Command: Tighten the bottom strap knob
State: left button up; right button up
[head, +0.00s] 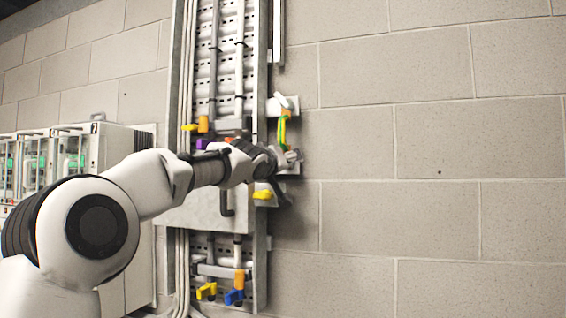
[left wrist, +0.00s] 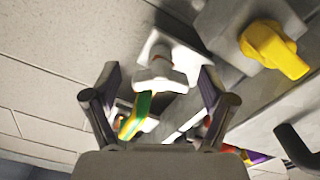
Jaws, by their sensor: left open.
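Several coloured knobs and clamps sit on a vertical cable tray (head: 226,65). At its low end a bar (head: 222,271) crosses the tray, with a yellow knob (head: 206,290) and a blue knob (head: 234,297) below it. Which one is the bottom strap knob I cannot tell. My left gripper (head: 283,158) is well above these, at the tray's right edge. In the left wrist view its two fingers (left wrist: 158,108) are apart, with a pale grey knob (left wrist: 160,75) on a light plate beyond and between them. Contact cannot be judged. My right gripper is not in view.
A green-yellow cable (head: 283,130) runs beside my left gripper. A yellow knob (head: 262,194) is just below it, and a grey box with a dark handle (head: 227,203) covers part of the tray. White cabinets (head: 75,160) stand left. The block wall (head: 430,200) on the right is bare.

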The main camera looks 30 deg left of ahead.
pick_arm(q)
jog(key=shift+s, duration=0.15)
jog(key=c, duration=1.2)
jog(key=shift+o, duration=0.2)
jog(key=shift+m, duration=0.3)
jog(key=m, duration=0.3)
jog(key=shift+a, duration=0.1)
jog(key=m, duration=0.4)
jog(key=shift+a, duration=0.1)
jog(key=m, duration=0.3)
jog(key=shift+r+m+p, duration=0.15)
jog(key=shift+m+p, duration=0.15)
jog(key=shift+m, duration=0.1)
jog(key=shift+s+a+m+p, duration=0.15)
jog(key=shift+m+p, duration=0.15)
jog(key=shift+m, duration=1.6)
jog(key=shift+r, duration=0.1)
